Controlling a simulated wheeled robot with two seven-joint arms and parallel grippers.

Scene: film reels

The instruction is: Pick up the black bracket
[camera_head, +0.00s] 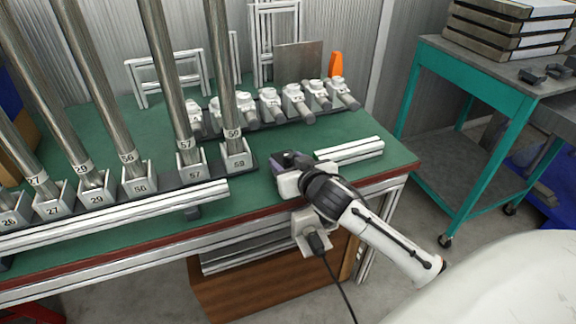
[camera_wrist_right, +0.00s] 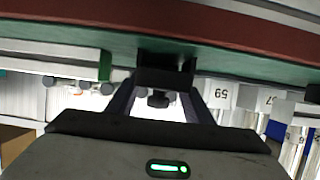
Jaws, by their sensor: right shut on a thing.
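The black bracket (camera_wrist_right: 166,76) is a small dark block in the right wrist view, between the two fingertips of my right gripper (camera_wrist_right: 163,88). In the head view my right gripper (camera_head: 289,162) is at the green table's front right part, shut on the bracket. The gripper and its fingers mostly hide the bracket there, so I cannot tell whether it still touches the table. My left gripper is not in view.
The green table (camera_head: 330,135) carries tall metal tubes in numbered holders (camera_head: 196,175) at left and a row of grey-white fittings (camera_head: 294,98) behind. A white profile (camera_head: 349,150) lies close right of the gripper. A teal cart (camera_head: 470,95) stands at right with dark brackets (camera_head: 531,76) on it.

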